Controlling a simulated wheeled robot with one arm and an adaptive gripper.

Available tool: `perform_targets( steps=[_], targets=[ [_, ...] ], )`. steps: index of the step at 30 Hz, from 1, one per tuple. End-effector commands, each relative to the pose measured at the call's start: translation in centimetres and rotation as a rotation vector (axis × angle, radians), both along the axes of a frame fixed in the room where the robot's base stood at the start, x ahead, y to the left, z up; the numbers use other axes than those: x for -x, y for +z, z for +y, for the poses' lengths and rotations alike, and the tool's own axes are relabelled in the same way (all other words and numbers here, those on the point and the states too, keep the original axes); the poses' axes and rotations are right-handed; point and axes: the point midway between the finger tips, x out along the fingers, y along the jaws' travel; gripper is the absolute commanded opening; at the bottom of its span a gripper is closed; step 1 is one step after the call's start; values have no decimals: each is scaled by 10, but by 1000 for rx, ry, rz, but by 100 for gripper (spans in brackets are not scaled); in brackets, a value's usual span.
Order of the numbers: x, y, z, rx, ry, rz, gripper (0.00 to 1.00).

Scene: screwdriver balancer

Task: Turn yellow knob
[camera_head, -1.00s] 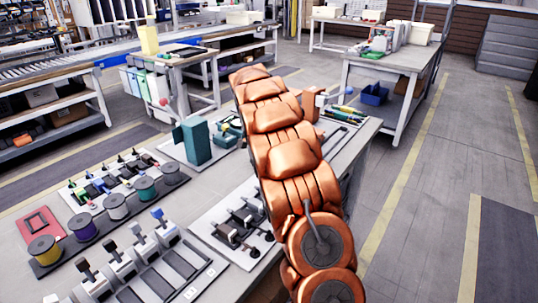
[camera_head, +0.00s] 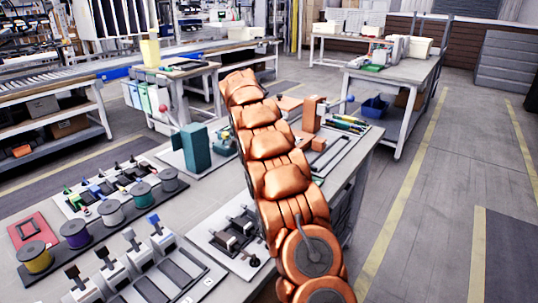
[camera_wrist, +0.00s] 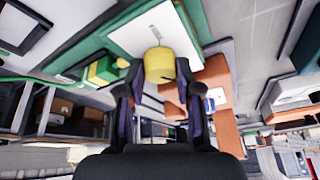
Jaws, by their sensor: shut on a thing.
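The yellow knob (camera_wrist: 160,66) is in the upper middle of the wrist view, a short cylinder in front of a white plate (camera_wrist: 143,32). My gripper (camera_wrist: 159,70) has its two dark fingers on either side of the knob and is shut on it. In the head view my orange arm reaches over the workbench (camera_head: 345,190) and hides the knob and my gripper.
An orange block (camera_wrist: 212,90) stands close to the right finger, and a green-and-yellow part (camera_wrist: 104,70) lies to the left. In the head view, a teal block (camera_head: 196,150) and spools (camera_head: 140,194) stand left of the arm. The right-hand floor is clear.

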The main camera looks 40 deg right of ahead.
Motion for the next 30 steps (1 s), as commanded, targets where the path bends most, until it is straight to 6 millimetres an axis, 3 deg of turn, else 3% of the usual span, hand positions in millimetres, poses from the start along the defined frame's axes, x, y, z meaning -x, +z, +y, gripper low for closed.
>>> perform_targets(
  steps=[11, 12, 18, 30],
  targets=[
    [1, -1, -1, -2, -6, 3, 0],
    [1, -1, -1, -2, -6, 3, 38],
    [1, -1, 0, -1, -3, 2, 59],
    [0, 4, 2, 0, -2, -1, 59]
  ],
)
